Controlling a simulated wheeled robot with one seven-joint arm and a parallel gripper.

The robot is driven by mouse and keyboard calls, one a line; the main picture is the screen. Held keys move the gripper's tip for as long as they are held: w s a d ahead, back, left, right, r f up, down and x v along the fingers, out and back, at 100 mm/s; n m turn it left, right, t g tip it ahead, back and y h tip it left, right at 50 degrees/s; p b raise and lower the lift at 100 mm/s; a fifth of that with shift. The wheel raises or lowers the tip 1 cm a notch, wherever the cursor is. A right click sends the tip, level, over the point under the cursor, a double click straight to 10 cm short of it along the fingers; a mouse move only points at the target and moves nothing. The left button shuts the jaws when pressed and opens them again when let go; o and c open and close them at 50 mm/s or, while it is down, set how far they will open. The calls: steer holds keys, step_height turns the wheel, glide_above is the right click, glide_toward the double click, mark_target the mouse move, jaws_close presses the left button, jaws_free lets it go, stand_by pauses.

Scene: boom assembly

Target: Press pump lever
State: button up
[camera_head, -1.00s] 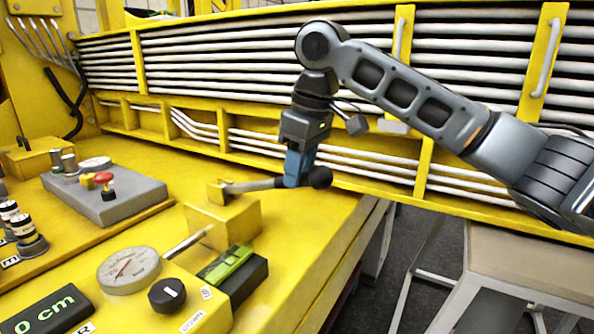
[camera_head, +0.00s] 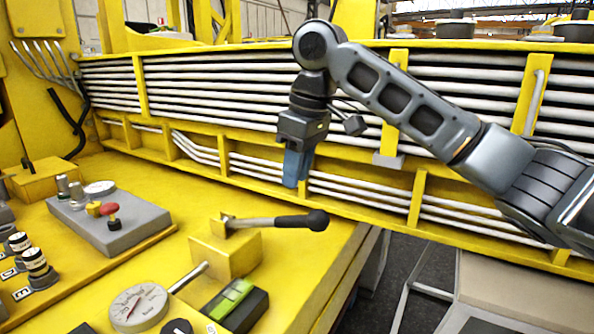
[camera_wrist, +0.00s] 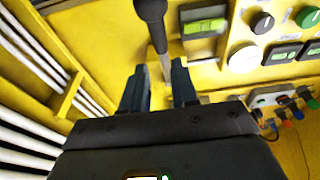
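The pump lever (camera_head: 275,221) is a thin grey bar ending in a black knob. It sticks out to the right, nearly level, from a yellow pump block (camera_head: 236,255) near the table's right edge. My gripper (camera_head: 295,182) has dark blue fingers and hangs just above the lever, with a gap between the fingertips and the bar in the head view. In the wrist view, my gripper (camera_wrist: 160,78) shows two fingers apart with nothing held. There the lever's knob (camera_wrist: 150,10) is at the top edge and its bar runs down in line with the finger gap.
A round dial gauge (camera_head: 138,307) and a box with a green display (camera_head: 231,299) stand in front of the pump block. A grey control box with a red button (camera_head: 112,222) lies to the left. Pipes and yellow beams run close behind my gripper.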

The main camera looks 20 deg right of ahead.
mark_target(295, 217)
steer(key=shift+r, duration=0.2)
steer(key=shift+c, duration=0.6)
steer(key=shift+h, duration=0.4)
steer(key=r+b, duration=0.1)
steer(key=r, duration=0.1)
steer(key=a+r+b, duration=0.1)
steer(key=r+b, duration=0.2)
steer(key=r, duration=0.1)
steer(key=shift+s+a+r, duration=0.1)
steer(key=shift+s+a, duration=0.1)
steer(key=shift+s, duration=0.15)
jaws_close()
steer(key=shift+s+a+r, duration=0.1)
steer(key=shift+s+r, duration=0.05)
steer(key=shift+r, duration=0.4)
steer(key=shift+f, duration=0.1)
